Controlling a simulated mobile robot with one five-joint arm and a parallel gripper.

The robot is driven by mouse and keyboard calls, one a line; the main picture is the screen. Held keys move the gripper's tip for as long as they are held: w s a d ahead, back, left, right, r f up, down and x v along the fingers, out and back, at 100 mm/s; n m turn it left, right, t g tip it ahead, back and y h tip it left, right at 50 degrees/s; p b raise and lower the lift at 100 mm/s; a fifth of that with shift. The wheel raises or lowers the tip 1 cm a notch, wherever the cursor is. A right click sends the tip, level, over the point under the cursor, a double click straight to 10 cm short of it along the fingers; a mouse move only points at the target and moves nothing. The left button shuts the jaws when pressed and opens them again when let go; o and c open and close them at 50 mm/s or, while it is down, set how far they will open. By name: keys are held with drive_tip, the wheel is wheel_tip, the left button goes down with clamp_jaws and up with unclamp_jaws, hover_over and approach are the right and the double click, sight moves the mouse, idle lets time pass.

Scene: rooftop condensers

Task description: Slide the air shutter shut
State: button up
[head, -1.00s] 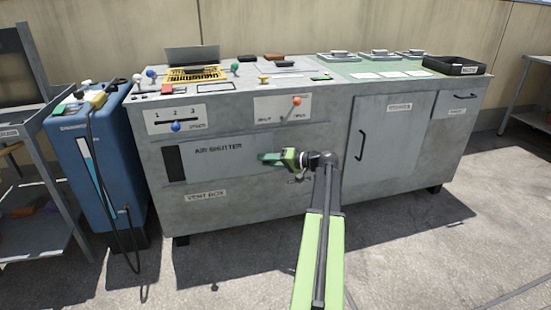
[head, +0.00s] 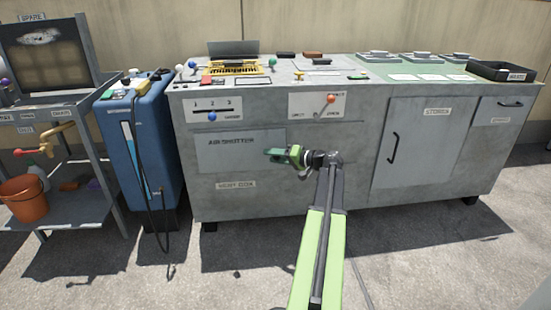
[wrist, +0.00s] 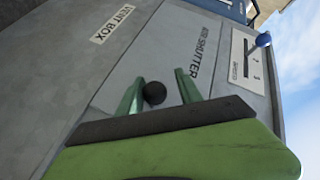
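The air shutter (head: 225,155) is a grey sliding panel with its name on it, on the front of the grey cabinet. No dark opening shows at its left end in the head view. It also shows in the wrist view (wrist: 165,60), with a round black knob (wrist: 154,93) on it. My gripper (head: 275,153) is at the shutter's right part. In the wrist view its two green fingers (wrist: 158,92) stand apart on either side of the knob. A gap shows between the knob and the right finger; contact with the left finger is unclear. The knob is hidden in the head view.
A "vent box" label (head: 236,184) sits below the shutter. A blue tank (head: 140,150) and a cart with an orange bucket (head: 25,198) stand left.

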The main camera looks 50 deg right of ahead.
drive_tip(key=shift+o, duration=0.8)
drive_tip(key=shift+s+d, duration=0.2)
drive_tip(key=shift+d, duration=0.05)
drive_tip(key=p+v, duration=0.3)
drive_tip(key=v, duration=1.4)
drive_tip(key=shift+s+p, duration=0.25)
drive_tip(key=shift+p, duration=0.05)
drive_tip(key=shift+w+a, duration=0.1)
